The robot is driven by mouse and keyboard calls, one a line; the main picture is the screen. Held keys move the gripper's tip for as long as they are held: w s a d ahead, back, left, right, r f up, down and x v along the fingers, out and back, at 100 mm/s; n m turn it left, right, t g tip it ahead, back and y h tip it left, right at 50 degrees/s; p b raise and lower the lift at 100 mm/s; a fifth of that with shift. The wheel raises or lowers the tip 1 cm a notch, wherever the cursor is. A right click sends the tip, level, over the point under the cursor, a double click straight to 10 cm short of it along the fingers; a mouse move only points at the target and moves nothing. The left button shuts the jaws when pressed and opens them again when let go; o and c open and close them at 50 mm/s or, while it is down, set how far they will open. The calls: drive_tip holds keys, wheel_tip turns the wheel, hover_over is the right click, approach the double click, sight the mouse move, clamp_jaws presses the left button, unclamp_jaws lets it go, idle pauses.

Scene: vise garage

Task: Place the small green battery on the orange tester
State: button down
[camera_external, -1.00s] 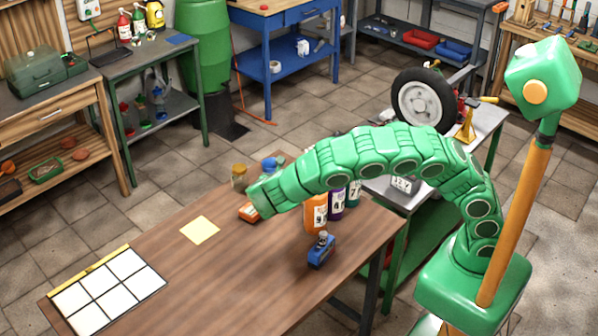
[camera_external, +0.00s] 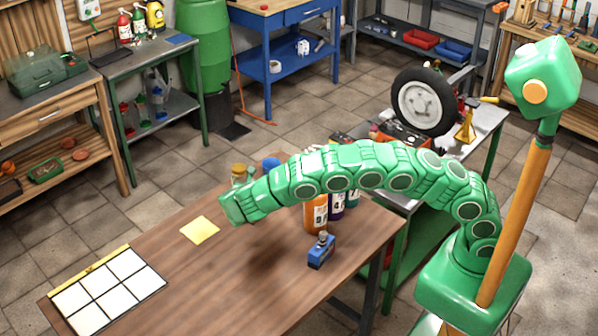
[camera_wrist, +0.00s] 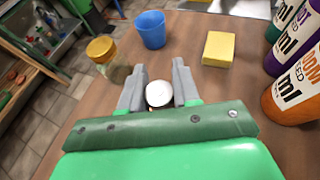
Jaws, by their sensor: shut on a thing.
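My gripper (camera_wrist: 158,95) is shut on a small upright cylinder (camera_wrist: 159,94) in the wrist view. Only its round whitish end shows between the two grey fingers; it fits the battery, but its green side is hidden. In the external view my gripper (camera_external: 228,210) is over the far left part of the brown table, in front of a yellow-lidded jar, and the held thing is out of sight. The orange tester is not visible in either view now; my gripper covers the spot where an orange thing showed earlier. Its contact with the battery cannot be told.
A jar with a yellow lid (camera_wrist: 101,50), a blue cup (camera_wrist: 151,29) and a yellow block (camera_wrist: 218,48) stand beyond my gripper. Large bottles (camera_wrist: 295,90) stand to the right.

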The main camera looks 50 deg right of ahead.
drive_tip(key=shift+w+a+f, duration=0.2)
drive_tip(key=shift+w+f, duration=0.15)
drive_tip(key=shift+f, duration=0.1)
drive_tip(key=shift+w+a+f, duration=0.15)
drive_tip(key=shift+w+f, duration=0.2)
drive_tip(key=shift+f, duration=0.1)
drive_tip(key=shift+w+f, duration=0.35)
drive_tip(key=shift+f, duration=1.55)
drive_tip(key=shift+f, duration=0.2)
drive_tip(key=c, duration=0.8)
unclamp_jaws()
drive_tip(key=shift+r, duration=0.1)
drive_tip(key=shift+a+r, duration=0.15)
drive_tip(key=v, duration=1.1)
drive_tip(key=shift+s+a, duration=0.3)
drive_tip(key=shift+r, duration=0.15)
